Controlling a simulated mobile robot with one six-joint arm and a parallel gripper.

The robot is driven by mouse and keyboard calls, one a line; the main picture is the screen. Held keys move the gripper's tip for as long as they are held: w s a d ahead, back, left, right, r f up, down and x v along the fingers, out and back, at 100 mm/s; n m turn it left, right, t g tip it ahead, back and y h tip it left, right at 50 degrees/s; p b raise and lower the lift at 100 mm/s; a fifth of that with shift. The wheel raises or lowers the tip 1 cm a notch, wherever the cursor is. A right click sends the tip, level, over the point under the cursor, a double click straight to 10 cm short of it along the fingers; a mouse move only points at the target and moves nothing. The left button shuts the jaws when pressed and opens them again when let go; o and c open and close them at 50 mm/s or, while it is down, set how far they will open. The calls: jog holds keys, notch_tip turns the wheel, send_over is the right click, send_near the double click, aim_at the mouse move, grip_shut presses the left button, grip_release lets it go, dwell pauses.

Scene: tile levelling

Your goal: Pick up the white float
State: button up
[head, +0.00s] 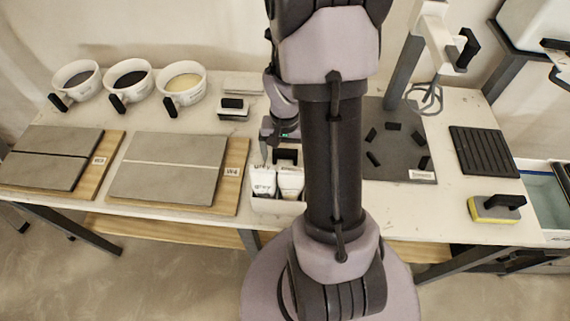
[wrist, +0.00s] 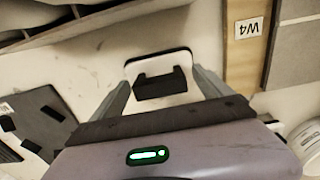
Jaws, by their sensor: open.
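The white float (wrist: 138,66) is a pale plate with rounded corners and a black handle, in the middle of the wrist view. My gripper (wrist: 162,76) is open, with one finger on each side of the black handle. No contact shows, and I cannot tell how far the fingertips are above the plate. In the head view, the black handle (head: 286,155) shows just below my gripper, behind the two bags. My arm and the bags hide most of the float there.
A white box (head: 277,206) holds two bags at the table's front. The W4 board (head: 236,178) lies left of it. A dark mat (head: 400,172) with black pieces lies right. A black-and-white block (head: 233,107) and several cups stand behind. A yellow sponge float (head: 495,209) sits far right.

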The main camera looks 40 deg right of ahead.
jog(key=shift+r, duration=0.1)
jog(key=c, duration=1.7)
